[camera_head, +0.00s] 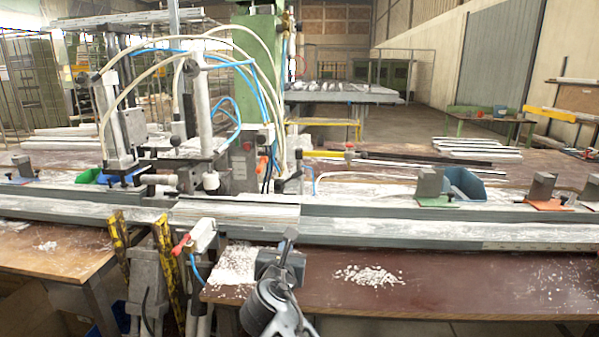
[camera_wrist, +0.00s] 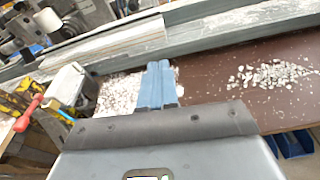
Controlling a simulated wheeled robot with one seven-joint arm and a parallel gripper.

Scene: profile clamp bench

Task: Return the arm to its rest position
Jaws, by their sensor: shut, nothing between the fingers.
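My gripper (camera_head: 289,238) is at the lower middle of the head view, over the front of the brown bench (camera_head: 440,285). Its fingers are together with nothing between them. In the wrist view the blue-grey fingers of my gripper (camera_wrist: 157,84) lie side by side, pointing toward the long grey profile rail (camera_wrist: 210,45). White chips (camera_wrist: 120,92) lie on the bench just left of the fingertips. The rail also runs across the whole head view (camera_head: 400,230), just beyond my gripper.
A clamp machine (camera_head: 205,130) with hoses stands behind the rail at left. A red-handled valve (camera_head: 200,236) and yellow-black posts (camera_head: 165,255) are left of my gripper. Grey blocks (camera_head: 430,182) and a blue bin (camera_head: 465,185) stand behind the rail at right. More chips (camera_head: 368,275) lie right.

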